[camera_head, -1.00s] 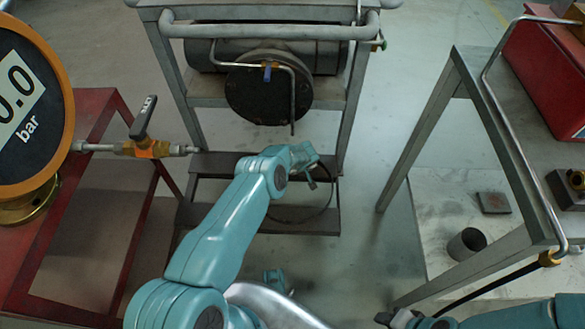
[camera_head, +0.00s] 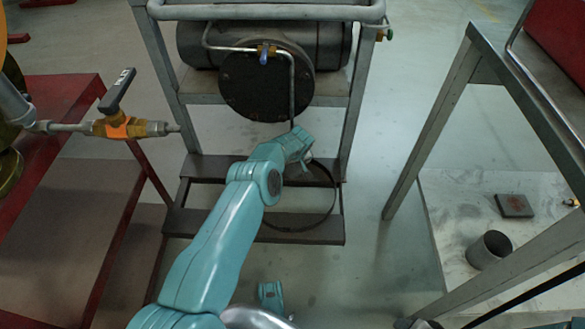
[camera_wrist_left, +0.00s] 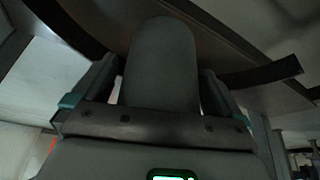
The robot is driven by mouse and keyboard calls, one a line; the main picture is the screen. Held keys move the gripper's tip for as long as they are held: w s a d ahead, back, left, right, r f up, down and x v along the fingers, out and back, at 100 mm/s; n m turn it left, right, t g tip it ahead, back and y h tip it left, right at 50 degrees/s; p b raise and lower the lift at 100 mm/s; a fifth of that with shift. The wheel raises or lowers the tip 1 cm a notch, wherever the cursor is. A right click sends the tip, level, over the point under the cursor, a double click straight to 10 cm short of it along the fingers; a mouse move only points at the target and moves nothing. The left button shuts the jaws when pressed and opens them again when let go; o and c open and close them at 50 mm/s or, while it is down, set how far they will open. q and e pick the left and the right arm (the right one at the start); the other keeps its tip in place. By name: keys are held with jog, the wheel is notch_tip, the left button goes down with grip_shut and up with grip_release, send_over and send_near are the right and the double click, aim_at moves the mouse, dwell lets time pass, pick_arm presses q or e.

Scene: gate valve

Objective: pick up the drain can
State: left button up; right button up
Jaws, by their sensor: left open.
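An open grey cylinder (camera_head: 490,250), which looks like the drain can, stands on a pale slab at the right. My left gripper (camera_head: 304,164) is well to its left, over the dark stepped frame below the drain pipe, near a thin dark hoop (camera_head: 334,190). The left wrist view shows its two fingers (camera_wrist_left: 160,85) apart, with a grey rounded shape between them that I cannot identify. My arm partly hides the hoop and frame. Only a dark piece, perhaps of my right gripper (camera_head: 416,323), shows at the bottom edge; its jaws cannot be made out.
A grey-legged table (camera_head: 436,122) rises beside the cylinder, its leg close to it. A small dark block (camera_head: 514,205) lies on the pale slab (camera_head: 455,190). A red stand (camera_head: 60,110) with an orange-marked valve (camera_head: 118,127) is at the left. Open floor lies between frame and table.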

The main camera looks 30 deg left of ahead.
pick_arm(q)
jog(key=c, duration=1.5)
jog(key=shift+r, duration=0.2)
